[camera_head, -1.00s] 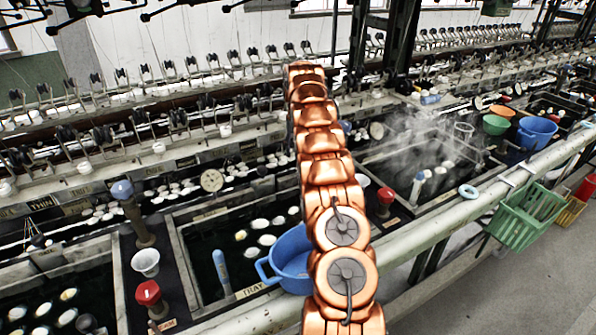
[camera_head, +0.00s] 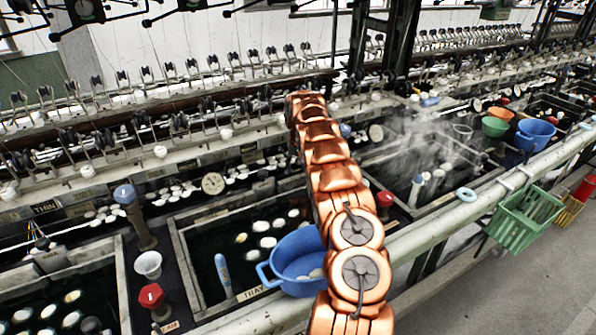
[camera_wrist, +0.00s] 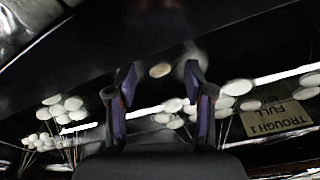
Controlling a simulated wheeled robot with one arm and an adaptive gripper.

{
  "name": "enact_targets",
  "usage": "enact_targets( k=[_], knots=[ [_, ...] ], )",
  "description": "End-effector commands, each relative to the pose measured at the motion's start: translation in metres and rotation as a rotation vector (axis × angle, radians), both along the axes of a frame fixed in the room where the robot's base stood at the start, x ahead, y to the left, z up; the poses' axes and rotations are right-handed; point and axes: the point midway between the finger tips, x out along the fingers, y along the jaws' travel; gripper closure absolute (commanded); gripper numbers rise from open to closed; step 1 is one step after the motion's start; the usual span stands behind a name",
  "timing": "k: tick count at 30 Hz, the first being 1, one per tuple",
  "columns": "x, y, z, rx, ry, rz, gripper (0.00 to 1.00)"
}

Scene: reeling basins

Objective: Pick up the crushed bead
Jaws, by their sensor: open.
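My gripper (camera_wrist: 160,82) shows in the wrist view with its two dark purple-sided fingers apart and nothing held between them. A small tan oval piece (camera_wrist: 160,70) lies beyond the gap between the fingertips, apart from them. I cannot tell whether it is the crushed bead; no piece is clearly recognisable as crushed. Several white oval pieces (camera_wrist: 225,101) lie farther off to both sides, some blurred. In the head view my copper arm reaches away over the basins, and its far end hides the gripper.
A blue basin (camera_head: 275,281) with pale ovals inside stands beside my arm. A sign (camera_wrist: 277,118) reads "TROUGH 1 FULL". Red-topped (camera_head: 152,296) and blue-topped (camera_head: 125,194) posts stand between the troughs. A green crate (camera_head: 527,212) hangs on the front rail (camera_head: 430,232).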

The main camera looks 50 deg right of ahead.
Motion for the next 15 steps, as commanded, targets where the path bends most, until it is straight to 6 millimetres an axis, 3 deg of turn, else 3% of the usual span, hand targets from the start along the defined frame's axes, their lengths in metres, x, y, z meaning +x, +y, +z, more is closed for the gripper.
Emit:
enact_targets(
  k=[6,15],
  knots=[
    [0.0002,-0.0001,-0.0002,-0.001,-0.001,0.0,0.48],
    [0.0002,0.0001,0.0,-0.001,-0.001,0.001,0.79]
  ],
)
